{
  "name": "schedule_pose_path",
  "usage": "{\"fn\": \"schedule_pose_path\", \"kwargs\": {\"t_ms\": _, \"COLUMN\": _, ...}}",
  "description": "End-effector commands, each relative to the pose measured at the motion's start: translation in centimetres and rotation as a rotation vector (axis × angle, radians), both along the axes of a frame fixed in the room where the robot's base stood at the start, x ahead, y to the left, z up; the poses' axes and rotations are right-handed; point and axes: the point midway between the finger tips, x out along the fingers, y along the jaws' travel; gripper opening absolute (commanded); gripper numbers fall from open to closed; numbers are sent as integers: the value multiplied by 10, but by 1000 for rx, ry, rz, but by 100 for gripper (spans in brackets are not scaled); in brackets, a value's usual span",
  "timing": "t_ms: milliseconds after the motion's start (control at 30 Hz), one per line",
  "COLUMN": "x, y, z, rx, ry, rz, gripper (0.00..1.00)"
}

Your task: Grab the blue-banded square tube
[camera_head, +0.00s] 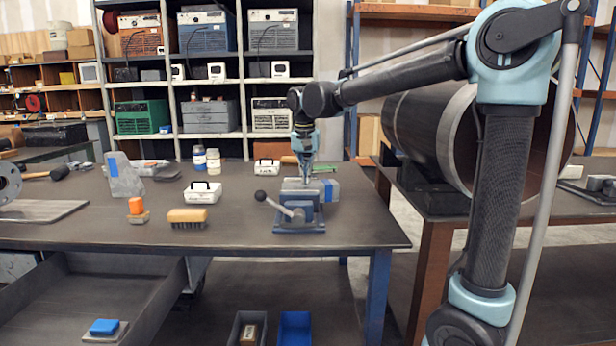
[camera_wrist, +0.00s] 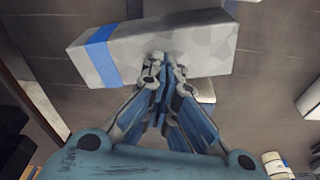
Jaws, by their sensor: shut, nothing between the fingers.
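The square tube (camera_wrist: 205,48) is a pale grey, mottled bar with a blue band (camera_wrist: 102,55) near its left end in the wrist view. In the head view a grey tube with blue near its right end (camera_head: 333,189) lies at the top of the bench vise (camera_head: 300,213); it seems to be the same one. My gripper (camera_head: 305,168) points down just above it. In the wrist view my fingertips (camera_wrist: 163,68) are close together with nothing between them, in front of the tube's near side. I cannot tell whether they touch it.
The vise handle (camera_head: 278,206) sticks out to the left. A white case (camera_head: 203,193), a brush (camera_head: 187,218) and a grey angled piece with a blue patch (camera_head: 123,178) stand on the workbench (camera_head: 120,236). A large pipe (camera_head: 425,125) lies to the right.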

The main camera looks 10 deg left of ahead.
Motion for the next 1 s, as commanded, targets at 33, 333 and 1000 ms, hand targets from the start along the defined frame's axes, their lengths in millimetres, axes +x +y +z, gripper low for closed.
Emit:
{"fn": "schedule_pose_path", "kwargs": {"t_ms": 33, "x": -11, "y": -1, "z": -6, "rx": -1, "ry": 10, "rz": 4, "gripper": 0}}
{"fn": "schedule_pose_path", "kwargs": {"t_ms": 333, "x": -21, "y": -2, "z": -6, "rx": -1, "ry": 12, "rz": 3, "gripper": 0}}
{"fn": "schedule_pose_path", "kwargs": {"t_ms": 1000, "x": -47, "y": -5, "z": 9, "rx": -2, "ry": 14, "rz": 4, "gripper": 0}}
